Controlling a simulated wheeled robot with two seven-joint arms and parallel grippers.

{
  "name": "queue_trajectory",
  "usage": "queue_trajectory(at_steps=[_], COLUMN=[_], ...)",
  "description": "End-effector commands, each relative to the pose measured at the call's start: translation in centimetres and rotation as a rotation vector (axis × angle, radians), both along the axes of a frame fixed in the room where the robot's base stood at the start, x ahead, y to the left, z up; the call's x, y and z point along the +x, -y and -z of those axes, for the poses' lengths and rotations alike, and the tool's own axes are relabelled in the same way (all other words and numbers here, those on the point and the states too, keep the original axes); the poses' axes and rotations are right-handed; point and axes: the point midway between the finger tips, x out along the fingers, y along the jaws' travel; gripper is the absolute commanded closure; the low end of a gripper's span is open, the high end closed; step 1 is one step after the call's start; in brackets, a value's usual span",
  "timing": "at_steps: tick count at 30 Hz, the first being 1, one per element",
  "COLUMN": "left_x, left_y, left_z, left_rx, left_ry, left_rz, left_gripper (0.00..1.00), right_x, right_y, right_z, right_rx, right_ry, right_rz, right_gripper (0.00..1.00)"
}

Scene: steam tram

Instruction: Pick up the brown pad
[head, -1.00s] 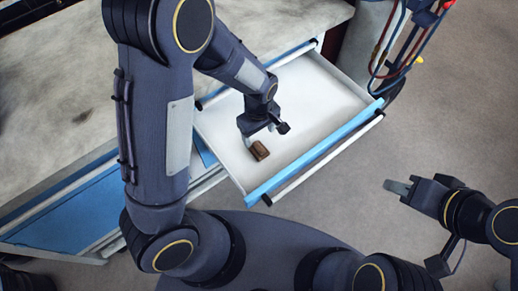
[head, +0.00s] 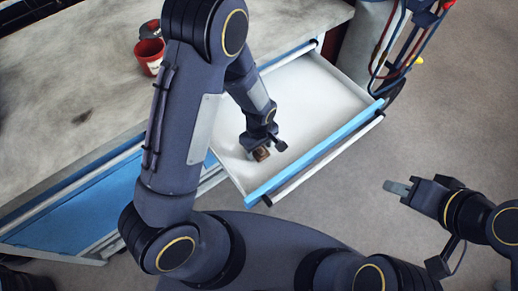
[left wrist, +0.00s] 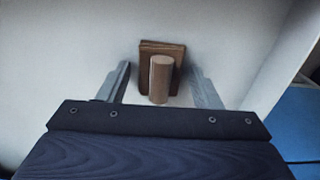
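The brown pad (head: 261,154) lies in the open white drawer (head: 318,92), near its front left corner. In the left wrist view the brown pad (left wrist: 174,50) is a flat square piece with a rounded, lighter brown grip (left wrist: 161,78) on it. My left gripper (head: 258,150) is down in the drawer, over the pad. In the left wrist view its two fingers (left wrist: 162,86) are apart, one on each side of the grip, with gaps between. My right gripper (head: 397,187) is out over the floor, right of the drawer; its finger gap is not clear.
Hoses (head: 392,40) hang at the back right. The rest of the drawer floor is clear.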

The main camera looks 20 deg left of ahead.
Motion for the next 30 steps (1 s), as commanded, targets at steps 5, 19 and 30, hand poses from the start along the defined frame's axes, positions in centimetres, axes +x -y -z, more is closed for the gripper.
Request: queue_trajectory(at_steps=[5,19,30], left_x=[0.0,0.1,-3.2], left_y=[0.0,0.0,1.1], left_z=[0.0,-0.7,-7.3], left_rx=[0.0,0.0,-0.004], left_ry=[0.0,0.002,0.006], left_rz=[0.0,0.0,0.007], left_gripper=[0.65,0.83,0.83], right_x=[0.0,0.0,0.0], right_y=[0.0,0.0,0.0], right_z=[0.0,-0.1,-0.5], right_rx=[0.0,0.0,0.0], right_ry=[0.0,0.0,0.0], right_rz=[0.0,0.0,0.0], right_gripper=[0.67,0.67,0.67])
